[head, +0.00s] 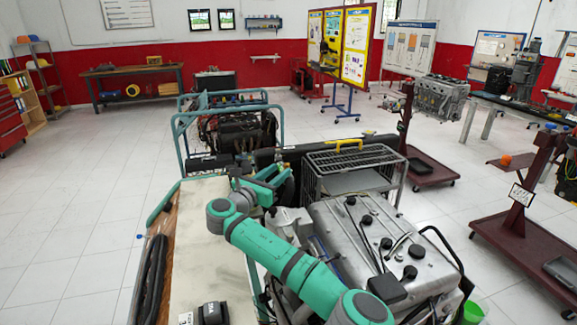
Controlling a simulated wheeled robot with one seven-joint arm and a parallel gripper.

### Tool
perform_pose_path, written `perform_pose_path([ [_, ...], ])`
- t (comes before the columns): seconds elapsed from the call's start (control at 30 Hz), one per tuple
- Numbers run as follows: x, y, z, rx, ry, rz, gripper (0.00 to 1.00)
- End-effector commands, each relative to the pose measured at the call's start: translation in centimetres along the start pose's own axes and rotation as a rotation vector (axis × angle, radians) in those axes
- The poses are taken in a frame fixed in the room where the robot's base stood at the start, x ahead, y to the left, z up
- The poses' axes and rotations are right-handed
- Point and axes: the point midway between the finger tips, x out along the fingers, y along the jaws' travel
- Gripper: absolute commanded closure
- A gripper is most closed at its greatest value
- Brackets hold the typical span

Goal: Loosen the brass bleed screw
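My arm reaches from the bottom of the head view over the engine trainer, and its far end bends at a round grey joint. My gripper (268,184) is at that far end, close to the back left part of the engine. It is small and partly covered by my arm, so I cannot tell whether its fingers are open or shut. I cannot make out the brass bleed screw. A small yellowish spot shows just beyond the gripper, too small to name. The engine (345,222), with a silver cover and black caps, fills the lower middle.
A wire cage (358,158) stands behind the engine. Another engine in a teal frame (176,122) is farther back. Dark red stands (530,240) are at right. The left floor is clear.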

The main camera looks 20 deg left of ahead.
Motion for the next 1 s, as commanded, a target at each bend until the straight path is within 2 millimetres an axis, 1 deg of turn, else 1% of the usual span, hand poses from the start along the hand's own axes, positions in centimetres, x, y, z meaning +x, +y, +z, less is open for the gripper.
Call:
perform_pose_path([
  [0.03, 1.0, -0.1, 0.1, -0.001, -0.001, -0.002, 0.66],
  [0.1, 2.2, 0.0, 0.1, 0.0, -0.001, -0.001, 0.66],
  [0.3, 4.8, -0.1, 0.1, 0.001, -0.001, -0.001, 0.66],
  [0.5, 5.9, -0.1, 0.0, 0.002, 0.0, -0.001, 0.66],
  [0.77, 6.0, -0.1, 0.0, 0.002, 0.0, -0.001, 0.66],
  [0.8, 6.0, -0.1, 0.0, 0.002, 0.0, -0.001, 0.71],
  [0.87, 6.0, -0.1, 0.0, 0.002, 0.0, -0.001, 0.86],
  [0.9, 6.0, -0.1, 0.0, 0.002, 0.0, -0.001, 0.95],
  [0.93, 6.0, -0.2, 0.0, 0.002, 0.0, -0.001, 1.0],
  [1.0, 6.0, -0.2, 0.0, 0.002, 0.0, -0.001, 1.0],
])
